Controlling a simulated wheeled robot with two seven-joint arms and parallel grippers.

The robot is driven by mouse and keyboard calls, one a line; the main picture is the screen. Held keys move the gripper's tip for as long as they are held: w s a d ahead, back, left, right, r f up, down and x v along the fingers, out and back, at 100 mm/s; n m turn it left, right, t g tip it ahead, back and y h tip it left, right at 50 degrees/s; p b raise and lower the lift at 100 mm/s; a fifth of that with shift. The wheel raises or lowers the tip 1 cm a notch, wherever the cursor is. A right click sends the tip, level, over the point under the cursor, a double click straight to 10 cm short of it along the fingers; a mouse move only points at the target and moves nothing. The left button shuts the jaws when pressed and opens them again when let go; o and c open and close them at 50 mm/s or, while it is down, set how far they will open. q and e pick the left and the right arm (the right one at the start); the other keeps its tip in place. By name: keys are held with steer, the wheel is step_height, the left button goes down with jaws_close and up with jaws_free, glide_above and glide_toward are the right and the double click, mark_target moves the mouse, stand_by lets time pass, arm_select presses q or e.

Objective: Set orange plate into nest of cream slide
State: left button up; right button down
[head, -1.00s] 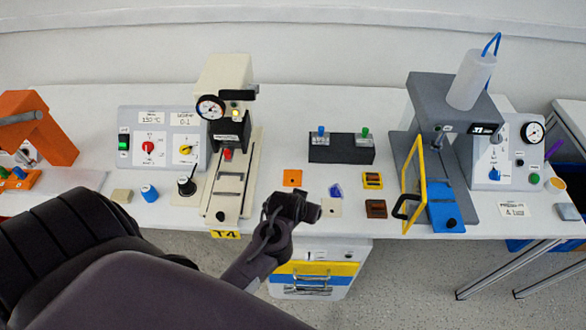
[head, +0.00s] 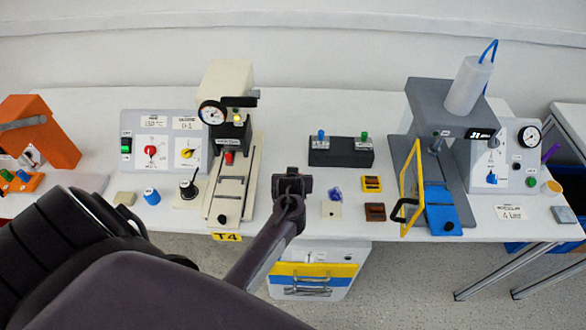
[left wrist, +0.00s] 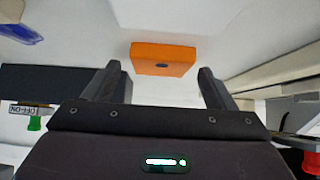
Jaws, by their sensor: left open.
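The orange plate (left wrist: 163,58) is a flat square with a small dark slot, lying on the table in the left wrist view. In the head view my gripper hides it. My left gripper (head: 291,182) is open above the plate's place, and the plate shows between and beyond its two fingers in the wrist view. Nothing is held. The cream slide (head: 227,198) runs out from the front of the cream press (head: 226,80), left of my gripper, with a black knob at its front end. Its nest is too small to make out clearly.
A blue piece (head: 335,194), a cream plate (head: 331,209), a yellow piece (head: 371,184) and a brown piece (head: 375,212) lie right of my gripper. A black button box (head: 341,151) stands behind. The grey press (head: 432,100) with its yellow guard is further right.

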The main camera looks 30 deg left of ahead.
arm_select(q)
steer(key=shift+w+a+f, duration=0.1)
steer(key=shift+w, duration=0.05)
steer(key=c, duration=1.1)
